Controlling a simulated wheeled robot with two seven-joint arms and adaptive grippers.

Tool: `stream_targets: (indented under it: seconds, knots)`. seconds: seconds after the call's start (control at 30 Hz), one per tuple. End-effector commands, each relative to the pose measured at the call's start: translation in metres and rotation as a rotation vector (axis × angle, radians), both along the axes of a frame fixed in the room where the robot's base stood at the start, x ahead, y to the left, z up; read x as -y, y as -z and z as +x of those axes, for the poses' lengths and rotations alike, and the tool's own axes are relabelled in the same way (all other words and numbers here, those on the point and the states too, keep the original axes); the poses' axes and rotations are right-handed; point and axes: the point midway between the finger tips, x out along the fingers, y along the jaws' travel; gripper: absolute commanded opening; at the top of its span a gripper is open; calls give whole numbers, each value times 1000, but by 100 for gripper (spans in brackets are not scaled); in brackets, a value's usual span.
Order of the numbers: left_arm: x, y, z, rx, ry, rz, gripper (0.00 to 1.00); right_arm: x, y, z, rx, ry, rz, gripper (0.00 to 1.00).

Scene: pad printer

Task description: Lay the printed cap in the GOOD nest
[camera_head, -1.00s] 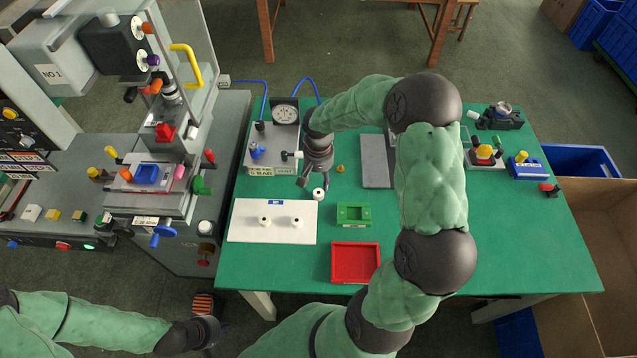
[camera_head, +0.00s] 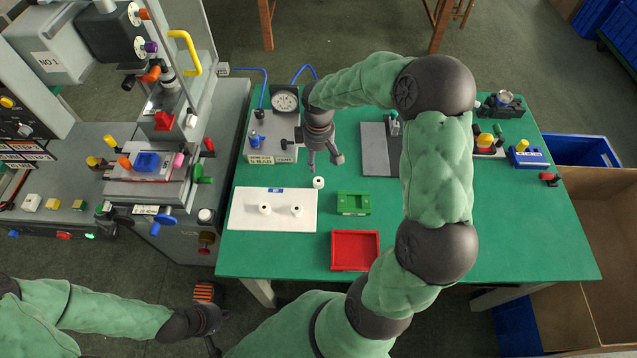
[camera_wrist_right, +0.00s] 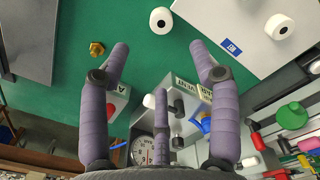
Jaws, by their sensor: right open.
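A loose white cap (camera_head: 318,183) rests on the green table just off the top right corner of the white board. It also shows in the right wrist view (camera_wrist_right: 161,20); no print on it can be made out. A small green nest (camera_head: 354,204) lies to its right and nearer; its label is too small to read, and it looks empty. My right gripper (camera_head: 325,160) is open and empty, behind the cap and apart from it; its spread fingers fill the right wrist view (camera_wrist_right: 161,58). My left gripper (camera_head: 207,325) hangs low, off the table's front left; its fingers are unclear.
The white board (camera_head: 240,212) holds two more caps. A red tray (camera_head: 355,265) lies in front of the green nest. A gauge unit (camera_head: 272,130) stands left of my right gripper, and a grey plate (camera_head: 377,155) to its right. The pad printer (camera_head: 150,185) is left.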

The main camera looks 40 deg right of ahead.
Motion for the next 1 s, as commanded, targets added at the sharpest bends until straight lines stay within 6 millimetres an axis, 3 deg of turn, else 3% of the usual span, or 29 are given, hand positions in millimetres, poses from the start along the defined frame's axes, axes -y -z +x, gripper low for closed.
stream_targets:
  seconds: [0.2,0.4,0.67,1.0]
  knots:
    - [0,8,0,0,0,0,0,1,6,1,0,-438,0,62]
    - [0,11,0,0,0,0,0,2,9,2,0,-718,0,62]
    - [0,14,0,0,0,0,0,2,17,1,-3,-819,1,62]
    - [0,30,0,0,0,0,0,1,63,1,-3,-815,1,62]
